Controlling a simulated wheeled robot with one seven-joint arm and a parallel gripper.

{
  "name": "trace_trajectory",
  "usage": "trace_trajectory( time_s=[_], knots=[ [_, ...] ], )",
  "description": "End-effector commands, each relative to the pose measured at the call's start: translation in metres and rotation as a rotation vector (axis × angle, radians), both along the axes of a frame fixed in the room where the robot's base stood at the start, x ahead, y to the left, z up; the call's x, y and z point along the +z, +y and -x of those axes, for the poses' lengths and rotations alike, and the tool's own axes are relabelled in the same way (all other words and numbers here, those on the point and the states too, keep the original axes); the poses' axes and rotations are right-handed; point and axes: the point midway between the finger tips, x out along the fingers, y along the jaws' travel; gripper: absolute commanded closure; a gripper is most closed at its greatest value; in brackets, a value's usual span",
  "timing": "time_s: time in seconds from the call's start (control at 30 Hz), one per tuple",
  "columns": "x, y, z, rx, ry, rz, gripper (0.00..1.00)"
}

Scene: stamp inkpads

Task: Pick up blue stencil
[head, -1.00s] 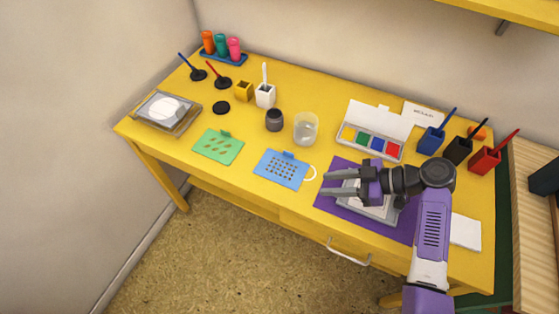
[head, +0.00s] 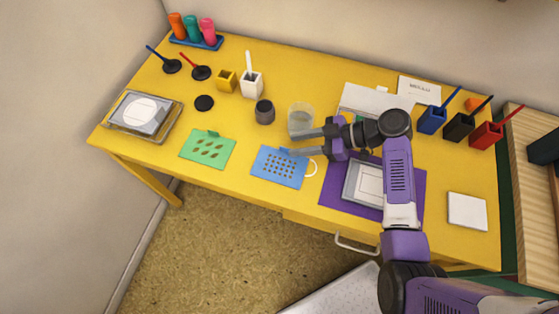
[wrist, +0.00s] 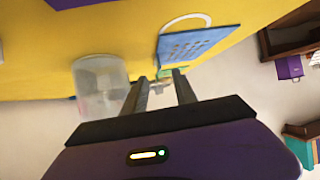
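The blue stencil (head: 278,168) lies flat on the yellow table, with a grid of small holes and a small tab on its far edge. It also shows in the wrist view (wrist: 198,45), with a white ring-shaped handle (wrist: 187,20) beside it. My gripper (head: 295,143) is open and empty, its two fingers apart and pointing left. In the head view it appears just above and right of the stencil's far edge. In the wrist view the fingers (wrist: 158,88) point toward the stencil's near side.
A clear glass cup (head: 300,117) stands close by my gripper, also in the wrist view (wrist: 100,80). A green stencil (head: 207,149) lies left of the blue one. A purple mat (head: 335,198) with a grey framed pad (head: 352,184) lies to the right. A dark jar (head: 264,111) stands behind.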

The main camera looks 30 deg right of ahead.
Motion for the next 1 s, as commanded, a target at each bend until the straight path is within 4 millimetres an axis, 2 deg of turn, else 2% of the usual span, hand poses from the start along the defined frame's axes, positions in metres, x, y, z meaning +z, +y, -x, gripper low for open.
trace_trajectory(
  time_s=[0.23,0.57,0.73,1.0],
  knots=[
    [-0.016,0.024,-0.017,0.003,0.001,-0.001,0.66],
    [-0.021,0.029,-0.020,0.000,0.000,0.001,0.66],
    [-0.021,0.029,-0.020,0.000,0.000,0.001,0.99],
    [-0.021,0.029,-0.020,0.000,0.001,0.001,1.00]
  ],
)
